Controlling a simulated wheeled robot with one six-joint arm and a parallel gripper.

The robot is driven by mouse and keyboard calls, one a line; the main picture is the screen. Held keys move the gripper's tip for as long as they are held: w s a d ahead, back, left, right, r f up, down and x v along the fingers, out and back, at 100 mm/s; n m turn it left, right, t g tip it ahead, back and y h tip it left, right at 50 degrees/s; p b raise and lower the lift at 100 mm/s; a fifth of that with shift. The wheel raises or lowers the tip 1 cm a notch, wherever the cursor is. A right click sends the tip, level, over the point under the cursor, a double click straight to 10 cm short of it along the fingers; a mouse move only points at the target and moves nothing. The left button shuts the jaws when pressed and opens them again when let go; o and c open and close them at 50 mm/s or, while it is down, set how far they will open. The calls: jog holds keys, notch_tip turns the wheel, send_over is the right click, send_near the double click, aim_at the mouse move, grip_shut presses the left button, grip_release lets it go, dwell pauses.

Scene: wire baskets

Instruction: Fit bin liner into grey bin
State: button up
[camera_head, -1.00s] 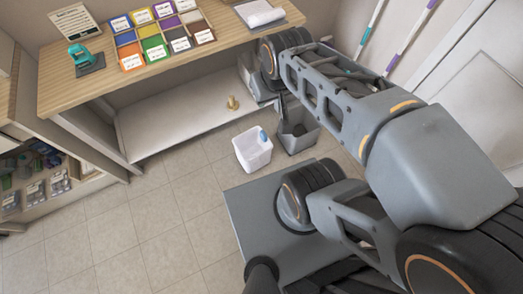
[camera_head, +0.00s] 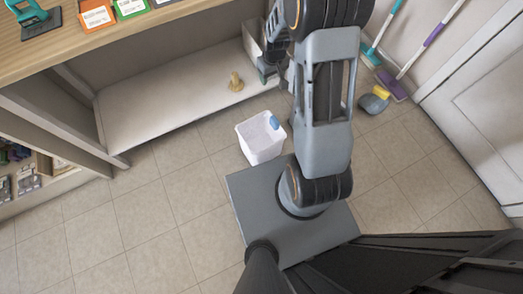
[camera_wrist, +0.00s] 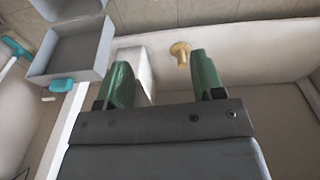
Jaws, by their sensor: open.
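A white open tub with a blue patch on its rim, which looks like the bin liner (camera_head: 262,138), stands upright on the floor in the head view. My gripper (camera_head: 268,68) is above and behind it, at the right end of the low shelf. In the wrist view my gripper's green fingers (camera_wrist: 161,62) are spread apart with nothing between them. A grey open box, which looks like the grey bin (camera_wrist: 80,50), is at the upper left there and appears empty. In the head view the grey bin is hidden behind my arm.
A low white shelf (camera_head: 170,105) carries a small brass-coloured object (camera_head: 236,82) near my gripper. A wooden counter (camera_head: 90,48) overhangs it. Mops (camera_head: 393,85) and a dustpan with a yellow part (camera_head: 375,100) are at the right wall. The floor at left is clear.

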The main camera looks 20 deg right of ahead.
jog(key=g+b, duration=0.1)
jog(key=b, duration=0.7)
send_over(274, 118)
notch_tip(274, 118, down, 27)
jog(key=shift+w+a+f, duration=0.1)
jog(key=shift+f+b, duration=1.6)
jog(key=shift+f, duration=1.65)
grip_shut()
